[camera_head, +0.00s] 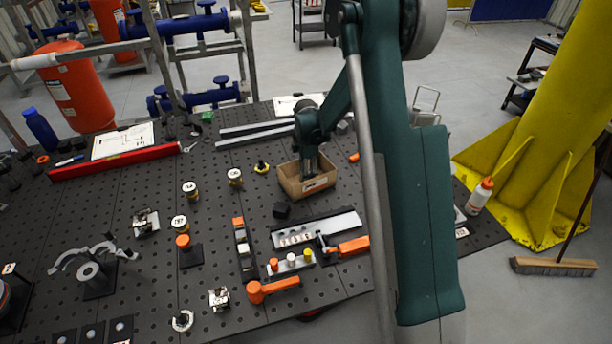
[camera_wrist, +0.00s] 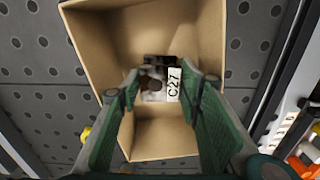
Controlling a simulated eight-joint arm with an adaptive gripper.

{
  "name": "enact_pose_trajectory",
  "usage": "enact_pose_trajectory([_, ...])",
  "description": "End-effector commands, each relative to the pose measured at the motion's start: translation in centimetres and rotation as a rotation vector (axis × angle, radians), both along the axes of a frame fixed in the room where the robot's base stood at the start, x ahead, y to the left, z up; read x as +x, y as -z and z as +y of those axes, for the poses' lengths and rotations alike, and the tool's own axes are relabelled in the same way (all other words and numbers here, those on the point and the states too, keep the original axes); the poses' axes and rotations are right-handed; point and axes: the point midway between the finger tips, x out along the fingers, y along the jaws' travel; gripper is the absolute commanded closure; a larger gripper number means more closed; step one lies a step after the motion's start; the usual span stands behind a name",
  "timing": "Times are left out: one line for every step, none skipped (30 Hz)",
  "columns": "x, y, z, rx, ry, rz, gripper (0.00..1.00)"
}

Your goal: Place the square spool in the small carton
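The small carton (camera_head: 318,186) is an open brown box on the dark perforated table. It also fills the middle of the wrist view (camera_wrist: 175,30). My gripper (camera_head: 308,172) points down into it; in the head view its tips are hidden. In the wrist view my green fingers (camera_wrist: 161,85) stand apart inside the carton. A small silvery block with a white C27 tag (camera_wrist: 156,80), seemingly the square spool, sits between the fingertips. I cannot tell whether the fingers touch it or whether it rests on the carton floor.
Similar tagged metal pieces stand on the table (camera_head: 147,222) and nearer the front (camera_head: 219,298). Several brass tagged pieces (camera_head: 190,190) are left of the carton. A metal plate (camera_head: 316,230) and orange-handled clamp (camera_head: 350,247) lie in front. Grey rails (camera_head: 255,134) lie behind.

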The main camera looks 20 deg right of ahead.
Motion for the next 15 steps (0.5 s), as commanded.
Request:
enact_pose_trajectory([0.0, -0.1, 0.0, 0.0, 0.0, 0.0, 0.65])
enact_pose_trajectory([0.0, -0.1, 0.0, 0.0, 0.0, 0.0, 0.65])
enact_pose_trajectory([0.0, -0.2, 0.0, 0.0, 0.0, 0.0, 0.65])
enact_pose_trajectory([0.0, -0.3, 0.0, 0.0, 0.0, 0.0, 0.65])
enact_pose_trajectory([0.0, -0.4, 0.0, 0.0, 0.0, 0.0, 0.65])
enact_pose_trajectory([0.0, -0.5, 0.0, 0.0, 0.0, 0.0, 0.65])
enact_pose_trajectory([0.0, -0.7, 0.0, 0.0, 0.0, 0.0, 0.65])
enact_pose_trajectory([0.0, -0.9, 0.0, 0.0, 0.0, 0.0, 0.65])
enact_pose_trajectory([0.0, -1.2, 0.0, 0.0, 0.0, 0.0, 0.65])
enact_pose_trajectory([0.0, -1.5, 0.0, 0.0, 0.0, 0.0, 0.65])
enact_pose_trajectory([0.0, -1.8, 0.0, 0.0, 0.0, 0.0, 0.65])
enact_pose_trajectory([0.0, -2.2, 0.0, 0.0, 0.0, 0.0, 0.65])
enact_pose_trajectory([0.0, -2.5, 0.0, 0.0, 0.0, 0.0, 0.65])
enact_pose_trajectory([0.0, -2.9, 0.0, 0.0, 0.0, 0.0, 0.65])
enact_pose_trajectory([0.0, -3.4, 0.0, 0.0, 0.0, 0.0, 0.65])
